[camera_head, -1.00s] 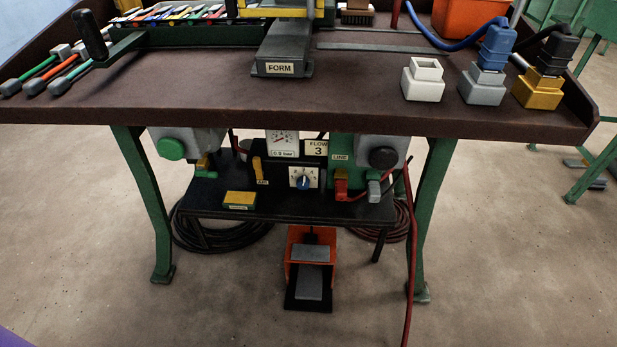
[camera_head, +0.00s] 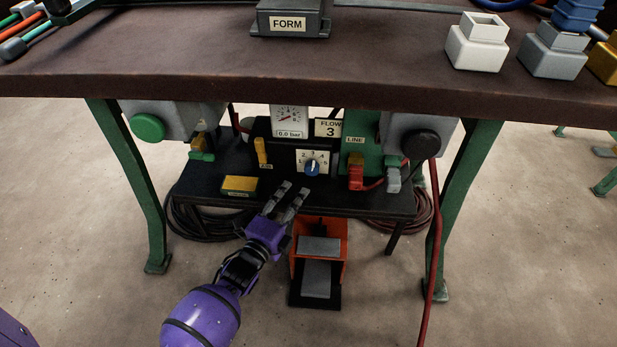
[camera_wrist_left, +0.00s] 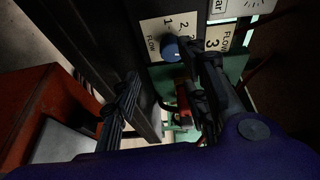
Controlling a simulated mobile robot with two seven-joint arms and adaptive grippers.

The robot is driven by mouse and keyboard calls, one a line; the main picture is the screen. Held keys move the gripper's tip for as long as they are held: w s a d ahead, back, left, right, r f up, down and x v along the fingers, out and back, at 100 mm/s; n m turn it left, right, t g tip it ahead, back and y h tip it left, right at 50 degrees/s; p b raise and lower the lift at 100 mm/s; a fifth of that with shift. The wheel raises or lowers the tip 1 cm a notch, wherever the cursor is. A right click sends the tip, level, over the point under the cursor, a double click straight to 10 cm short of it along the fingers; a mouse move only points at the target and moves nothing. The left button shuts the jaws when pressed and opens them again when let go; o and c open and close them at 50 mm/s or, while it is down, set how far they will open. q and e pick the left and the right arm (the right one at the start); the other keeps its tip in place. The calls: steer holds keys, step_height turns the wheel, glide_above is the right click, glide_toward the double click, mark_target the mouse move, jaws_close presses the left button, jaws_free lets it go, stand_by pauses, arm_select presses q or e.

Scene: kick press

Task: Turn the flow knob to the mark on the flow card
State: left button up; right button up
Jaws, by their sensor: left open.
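The flow knob (camera_head: 312,168) is a small blue knob on a white numbered dial plate (camera_head: 302,158), on a black panel under the bench. Its exact pointing is too small to tell. The flow card (camera_head: 330,128) above it reads FLOW 3. My left gripper (camera_head: 293,188) is open and empty, just below and left of the knob, apart from it. In the left wrist view the knob (camera_wrist_left: 171,48) shows beyond the gap between the open fingers (camera_wrist_left: 168,67), and the flow card (camera_wrist_left: 222,39) is partly behind a finger. My right gripper is out of view.
A gauge (camera_head: 289,118) marked bar sits above the dial. On the low shelf are a yellow-topped box (camera_head: 240,185), a small yellow lever (camera_head: 262,152) and a red connector (camera_head: 356,177). An orange pedal housing (camera_head: 333,232) stands below. The bench top (camera_head: 200,60) overhangs the panel.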

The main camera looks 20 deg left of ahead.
mark_target(309, 173)
arm_select(q)
steer(key=shift+m+t, duration=0.3)
steer(key=shift+m, duration=0.4)
steer(key=w+b, duration=0.1)
steer(key=w, duration=0.4)
steer(key=w+b, duration=0.1)
steer(key=w, duration=0.1)
steer(key=shift+w+d+r+b, duration=0.25)
steer(key=shift+w+r+b, duration=0.05)
steer(key=shift+r+b, duration=0.1)
steer(key=shift+w+d+r, duration=0.1)
steer(key=shift+w, duration=0.65)
